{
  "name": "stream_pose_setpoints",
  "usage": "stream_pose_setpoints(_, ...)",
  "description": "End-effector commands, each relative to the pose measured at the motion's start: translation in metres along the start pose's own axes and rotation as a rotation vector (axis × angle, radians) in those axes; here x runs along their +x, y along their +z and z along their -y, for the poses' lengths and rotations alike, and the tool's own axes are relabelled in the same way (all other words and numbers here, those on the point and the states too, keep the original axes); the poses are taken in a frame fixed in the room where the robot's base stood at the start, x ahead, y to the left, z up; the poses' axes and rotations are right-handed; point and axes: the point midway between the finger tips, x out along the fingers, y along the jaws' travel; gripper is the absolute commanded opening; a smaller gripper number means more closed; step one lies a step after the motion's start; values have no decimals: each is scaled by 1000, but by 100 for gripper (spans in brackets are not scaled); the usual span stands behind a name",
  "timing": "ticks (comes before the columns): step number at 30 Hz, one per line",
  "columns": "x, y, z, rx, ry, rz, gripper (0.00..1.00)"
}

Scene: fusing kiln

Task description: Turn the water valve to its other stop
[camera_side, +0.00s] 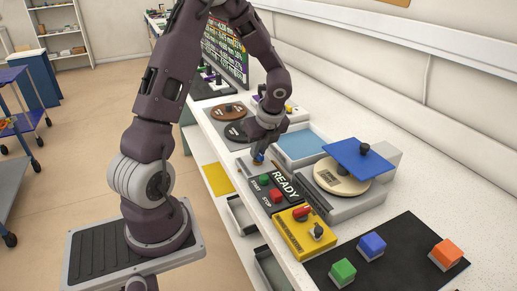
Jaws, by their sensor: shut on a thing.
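The water valve appears to be the small fitting with a blue handle (258,157) on the bench, just behind the control panel. My gripper (260,151) points down from above and is shut on this blue handle. The fingers and wrist hide much of the handle, so I cannot tell its exact angle or which stop it is at.
A panel (287,183) with a READY sign and START and STOP buttons stands just in front. Nearby are a yellow box (293,240) with a red lever, a light-blue tray (301,144) and a blue plate (350,158). Coloured blocks sit on a black mat (403,274).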

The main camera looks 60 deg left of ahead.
Motion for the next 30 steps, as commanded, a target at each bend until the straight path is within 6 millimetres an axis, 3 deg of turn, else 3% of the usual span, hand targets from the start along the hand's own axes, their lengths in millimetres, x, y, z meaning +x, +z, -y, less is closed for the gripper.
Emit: stream_pose_setpoints(30,0,2,6,-845,347,0,0)
